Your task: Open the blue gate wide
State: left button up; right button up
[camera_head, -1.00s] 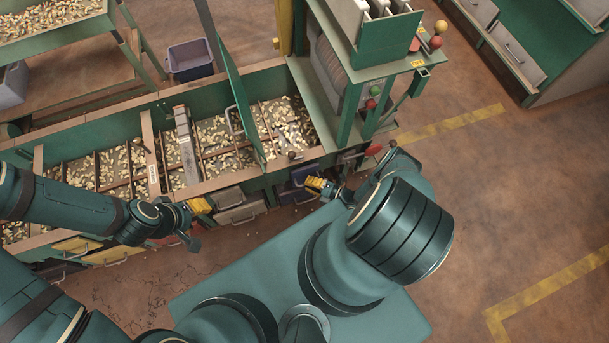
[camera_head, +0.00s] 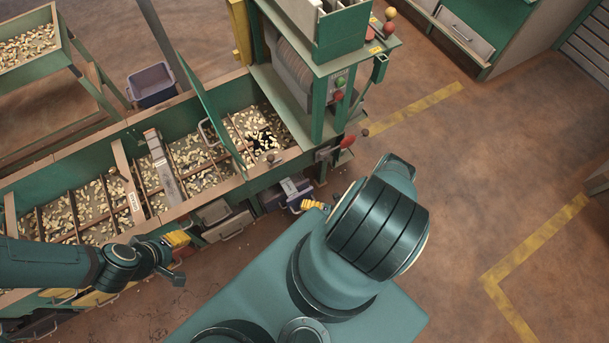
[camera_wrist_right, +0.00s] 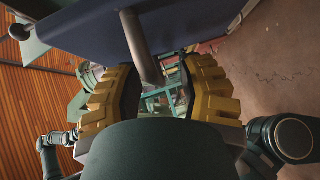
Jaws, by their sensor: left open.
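The blue gate (camera_head: 291,187) is low on the front of the hopper row, near its right end in the head view. It fills the upper part of the right wrist view as a dark blue panel (camera_wrist_right: 85,32). Its grey bar handle (camera_wrist_right: 141,48) reaches between the fingers of my right gripper (camera_wrist_right: 163,85). Those yellow fingers stand apart, with a gap beside the bar. In the head view my right gripper (camera_head: 314,205) is beside the gate, partly hidden by my arm. My left gripper (camera_head: 178,257) is open and empty in front of the hoppers further left.
A hopper bin (camera_head: 240,126) above the gate holds nuts with a dark bare patch among them. A raised green panel (camera_head: 208,112) stands over the row. A machine with buttons (camera_head: 318,75) is at the right end. Open floor (camera_head: 480,170) lies to the right.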

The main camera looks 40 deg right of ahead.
jog(key=shift+d, duration=0.1)
jog(key=v, duration=1.2)
jog(key=shift+r, duration=0.1)
